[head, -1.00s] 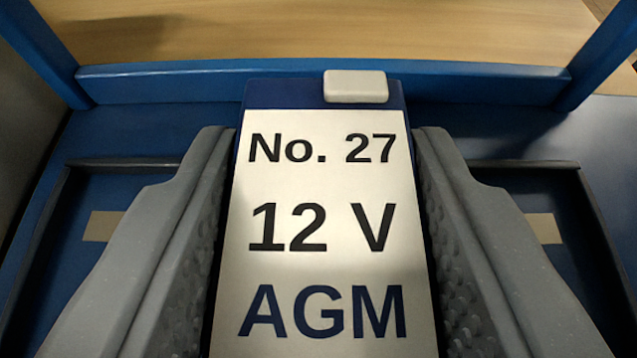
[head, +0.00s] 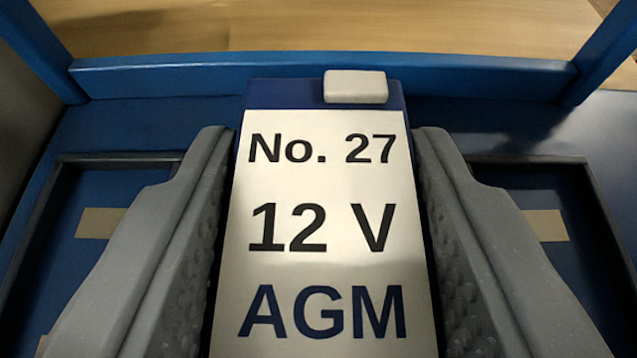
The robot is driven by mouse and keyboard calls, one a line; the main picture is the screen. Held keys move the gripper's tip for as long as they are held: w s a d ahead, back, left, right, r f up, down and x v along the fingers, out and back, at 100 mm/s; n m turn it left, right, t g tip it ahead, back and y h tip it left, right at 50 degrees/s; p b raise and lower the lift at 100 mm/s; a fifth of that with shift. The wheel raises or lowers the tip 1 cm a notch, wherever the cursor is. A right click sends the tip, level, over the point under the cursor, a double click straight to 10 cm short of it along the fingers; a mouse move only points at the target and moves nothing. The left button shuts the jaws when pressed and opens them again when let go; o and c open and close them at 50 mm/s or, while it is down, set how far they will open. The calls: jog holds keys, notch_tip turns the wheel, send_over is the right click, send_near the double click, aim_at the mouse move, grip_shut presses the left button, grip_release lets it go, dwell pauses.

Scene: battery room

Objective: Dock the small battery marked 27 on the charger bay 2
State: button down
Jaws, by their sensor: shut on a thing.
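The battery marked No. 27 (head: 322,230) is blue with a white label reading 12 V AGM and a pale block at its far end. My gripper (head: 322,165) is shut on it, with one grey finger against each side. The battery fills the middle of the view. Beneath it is a blue surface with dark-rimmed recesses, one at the left (head: 100,185) and one at the right (head: 560,190), each with a tan patch. No bay number shows. What lies directly under the battery is hidden, so I cannot tell whether it touches the surface.
A blue rail (head: 320,75) runs across behind the battery, with slanted blue posts at the left (head: 35,45) and right (head: 608,55). Beyond it lies a bare wooden surface (head: 320,25). Blue surface shows clear between the recesses and the rail.

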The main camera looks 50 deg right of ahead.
jog(key=shift+f, duration=0.2)
jog(key=c, duration=1.1)
grip_release()
jog(key=shift+c, duration=0.2)
jog(key=shift+p+v, duration=1.65)
jog(key=shift+v, duration=3.9)
jog(key=shift+f, duration=0.1)
